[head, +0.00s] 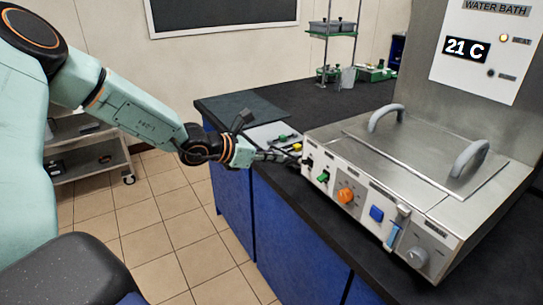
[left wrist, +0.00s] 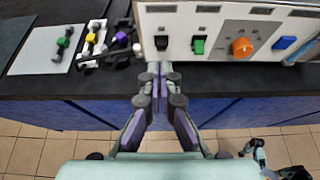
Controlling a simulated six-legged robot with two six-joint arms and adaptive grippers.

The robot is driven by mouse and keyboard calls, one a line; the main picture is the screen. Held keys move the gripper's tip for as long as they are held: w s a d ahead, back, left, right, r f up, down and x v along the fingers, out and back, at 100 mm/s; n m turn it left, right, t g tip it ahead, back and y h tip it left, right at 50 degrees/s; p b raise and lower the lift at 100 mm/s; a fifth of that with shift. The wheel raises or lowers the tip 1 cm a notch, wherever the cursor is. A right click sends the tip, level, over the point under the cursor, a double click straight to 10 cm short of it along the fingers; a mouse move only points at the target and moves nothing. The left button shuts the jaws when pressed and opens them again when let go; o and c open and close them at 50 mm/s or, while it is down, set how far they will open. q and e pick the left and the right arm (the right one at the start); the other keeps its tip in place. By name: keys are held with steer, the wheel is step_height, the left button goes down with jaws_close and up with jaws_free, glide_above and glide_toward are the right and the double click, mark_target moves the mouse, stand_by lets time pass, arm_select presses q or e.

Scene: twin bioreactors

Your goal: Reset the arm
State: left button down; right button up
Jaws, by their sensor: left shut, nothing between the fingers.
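My left arm (head: 135,108) comes in from the left in the head view and reaches toward the front of the water bath. My left gripper (head: 290,156) is at the left end of the control panel, close to the black switch. In the left wrist view the left gripper (left wrist: 158,70) is shut and empty, its fingertips together just below the panel's left corner, over the bench edge. I cannot tell whether it touches the panel. My right gripper is not in view.
The water bath (head: 405,165) has a lid with two handles, and its panel carries a green switch (left wrist: 199,45), an orange knob (left wrist: 242,47) and a blue button (left wrist: 284,43). Coloured parts lie on a white sheet (left wrist: 42,50) beside it. A wheeled cart (head: 95,160) stands left.

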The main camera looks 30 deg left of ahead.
arm_select(q)
steer(key=s+d+f+m+g+y+b, duration=0.2)
steer(key=s+f+m+g+y, duration=0.15)
steer(key=s+f+m, duration=0.6)
steer(key=s+d+f+m+g+y+b, duration=0.1)
steer(key=s+d+f+m+g+y, duration=0.3)
steer(key=s+f+m, duration=0.6)
steer(key=s+d+f+m+g+b, duration=0.1)
steer(key=s+d+f+m, duration=0.1)
steer(key=s, duration=0.4)
steer(key=s+d+f+m+g+h+b, duration=0.1)
steer(key=s+d+f+m+b, duration=0.1)
steer(key=s+f+m, duration=0.3)
steer(key=s+d+f+m+g+h+b, duration=0.1)
steer(key=s+d+f+m+g+b, duration=0.1)
steer(key=s+d+f+m, duration=0.2)
steer(key=s+f, duration=0.3)
steer(key=s, duration=0.2)
steer(key=shift+d, duration=0.25)
